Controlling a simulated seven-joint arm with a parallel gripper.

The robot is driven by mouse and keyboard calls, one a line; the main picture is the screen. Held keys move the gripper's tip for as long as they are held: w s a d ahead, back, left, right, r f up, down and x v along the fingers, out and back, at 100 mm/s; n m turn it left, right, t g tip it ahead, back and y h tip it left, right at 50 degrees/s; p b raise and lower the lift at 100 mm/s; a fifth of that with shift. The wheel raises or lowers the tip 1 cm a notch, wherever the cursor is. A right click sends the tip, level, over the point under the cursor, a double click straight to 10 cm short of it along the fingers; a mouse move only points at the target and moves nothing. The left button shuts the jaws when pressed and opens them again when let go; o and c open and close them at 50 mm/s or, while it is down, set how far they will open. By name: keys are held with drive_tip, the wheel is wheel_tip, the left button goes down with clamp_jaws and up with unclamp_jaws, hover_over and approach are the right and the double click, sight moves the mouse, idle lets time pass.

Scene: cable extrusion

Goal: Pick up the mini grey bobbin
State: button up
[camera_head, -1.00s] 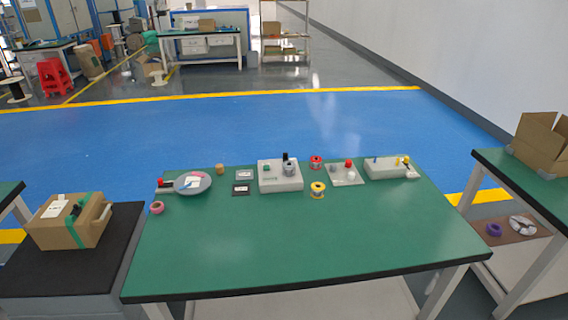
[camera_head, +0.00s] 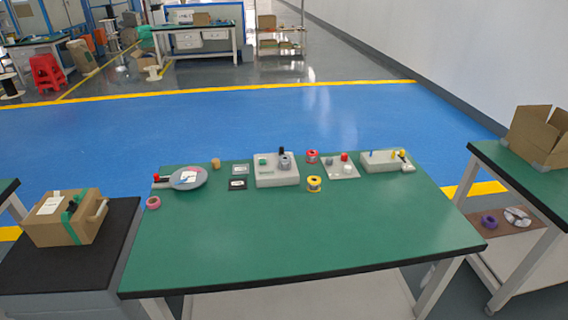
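A small grey bobbin-like piece (camera_head: 285,162) sits on top of the pale grey block (camera_head: 276,177) at the back middle of the green table (camera_head: 300,235), beside a small green piece (camera_head: 263,162) and a black piece. Another small grey piece (camera_head: 330,161) rests on a flat grey plate (camera_head: 341,173) to the right, near a red and a white piece. At this size I cannot tell which of the two is the mini grey bobbin. My gripper is not in view.
A yellow spool (camera_head: 314,184) and a red spool (camera_head: 312,156) stand right of the block. A grey dish (camera_head: 187,179), a pink ring (camera_head: 153,203) and a tan spool (camera_head: 215,163) are at left. Another pale block (camera_head: 383,162) is at right. The table's front is clear.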

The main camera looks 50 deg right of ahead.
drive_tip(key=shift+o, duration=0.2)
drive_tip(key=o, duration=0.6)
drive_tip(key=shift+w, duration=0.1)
